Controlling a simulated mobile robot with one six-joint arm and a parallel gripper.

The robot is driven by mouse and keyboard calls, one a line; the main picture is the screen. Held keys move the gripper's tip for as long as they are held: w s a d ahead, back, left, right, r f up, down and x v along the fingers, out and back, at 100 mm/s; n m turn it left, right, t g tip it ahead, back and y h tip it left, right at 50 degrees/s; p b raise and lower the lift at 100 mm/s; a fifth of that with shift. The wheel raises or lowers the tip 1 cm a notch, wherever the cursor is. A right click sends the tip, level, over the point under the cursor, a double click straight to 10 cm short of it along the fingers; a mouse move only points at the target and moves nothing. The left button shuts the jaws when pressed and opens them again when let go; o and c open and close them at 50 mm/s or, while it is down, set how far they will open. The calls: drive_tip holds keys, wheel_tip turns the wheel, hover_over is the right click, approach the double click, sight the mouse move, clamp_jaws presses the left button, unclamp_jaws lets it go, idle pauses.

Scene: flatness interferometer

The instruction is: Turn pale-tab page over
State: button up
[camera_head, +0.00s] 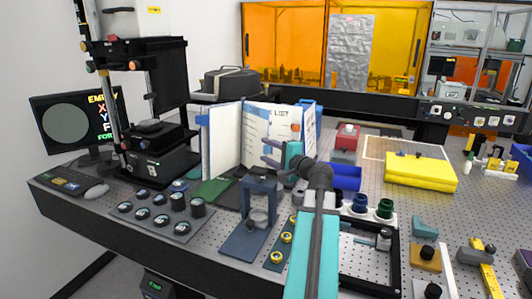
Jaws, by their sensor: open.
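An upright book or binder with blue edges (203,134) stands open at the middle of the bench. Its left page (222,142) looks mostly blank white. Its right-hand page (256,122) carries printed lines and large letters. A small red-orange tab (296,127) shows near the right side. I cannot clearly make out which page has a pale tab. My gripper (267,151) is open, in front of the right-hand page, with its fingers pointing left. It looks empty; whether a finger touches the page cannot be told. My gripper and arm hide the lower right of the binder.
A dark stand instrument (152,158) and a monitor (68,124) are at left. Dark round pieces (142,213) sit on a tray in front. A blue-grey frame fixture (257,228) stands close before the binder.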

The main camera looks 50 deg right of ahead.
drive_tip(key=f+b+v, duration=0.1)
drive_tip(key=b+v, duration=0.7)
drive_tip(key=v, duration=0.4)
drive_tip(key=shift+s+r, duration=0.4)
drive_tip(key=shift+r, duration=0.1)
drive_tip(key=shift+a, duration=0.1)
